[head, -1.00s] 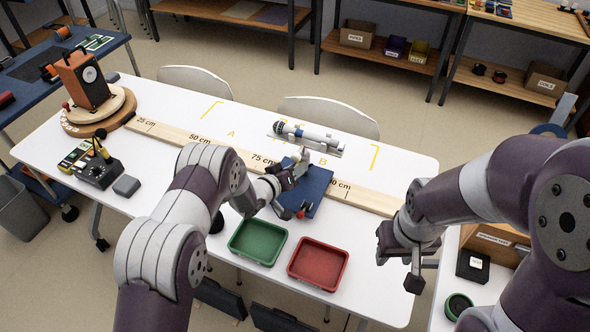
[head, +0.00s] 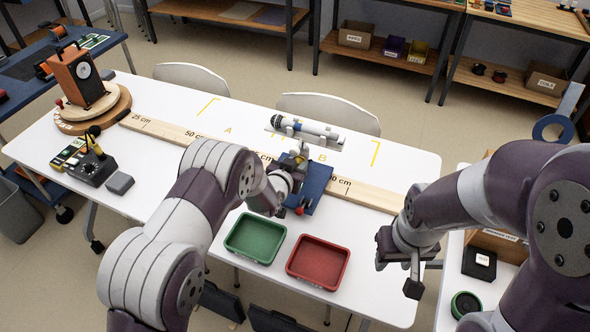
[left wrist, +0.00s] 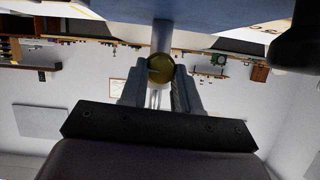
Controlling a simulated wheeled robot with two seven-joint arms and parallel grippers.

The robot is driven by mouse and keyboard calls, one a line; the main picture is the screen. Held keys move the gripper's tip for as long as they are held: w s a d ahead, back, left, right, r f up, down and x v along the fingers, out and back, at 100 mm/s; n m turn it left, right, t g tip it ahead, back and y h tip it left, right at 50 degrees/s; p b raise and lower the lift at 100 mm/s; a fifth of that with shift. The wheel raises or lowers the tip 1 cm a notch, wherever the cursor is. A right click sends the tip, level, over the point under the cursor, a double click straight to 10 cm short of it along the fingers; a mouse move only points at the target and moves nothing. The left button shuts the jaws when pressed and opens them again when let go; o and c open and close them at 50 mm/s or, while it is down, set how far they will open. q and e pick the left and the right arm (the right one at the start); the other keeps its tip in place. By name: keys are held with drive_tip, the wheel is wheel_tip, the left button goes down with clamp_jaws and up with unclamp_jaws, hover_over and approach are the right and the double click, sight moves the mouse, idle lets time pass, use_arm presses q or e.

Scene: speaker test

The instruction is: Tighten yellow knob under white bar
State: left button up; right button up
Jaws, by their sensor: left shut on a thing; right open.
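The yellow knob (left wrist: 160,69) shows in the left wrist view, on the end of a pale post (left wrist: 162,35) below a blue surface. My left gripper (left wrist: 161,78) is shut on the knob, one finger on each side. My right gripper (head: 400,264) is open and empty, off the table's right front.
A green tray (head: 230,246) and a red tray (head: 292,272) lie at the table's front. An orange speaker (head: 76,78) stands on a round turntable at the far left. A side table with boxes is at the right.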

use_arm(q)
drive_tip(key=shift+s+d+f+m+y+b, duration=0.15)
drive_tip(key=shift+m+y+b, duration=0.35)
drive_tip(key=shift+m+b, duration=0.25)
drive_tip(key=shift+d+m+t+y+b, duration=0.1)
drive_tip(key=shift+m+t+y+b, duration=0.45)
drive_tip(key=shift+m, duration=0.4)
drive_tip(key=o, duration=1.1)
drive_tip(key=shift+c, duration=0.2)
drive_tip(key=v, duration=1.2)
drive_tip(key=shift+s, duration=0.3)
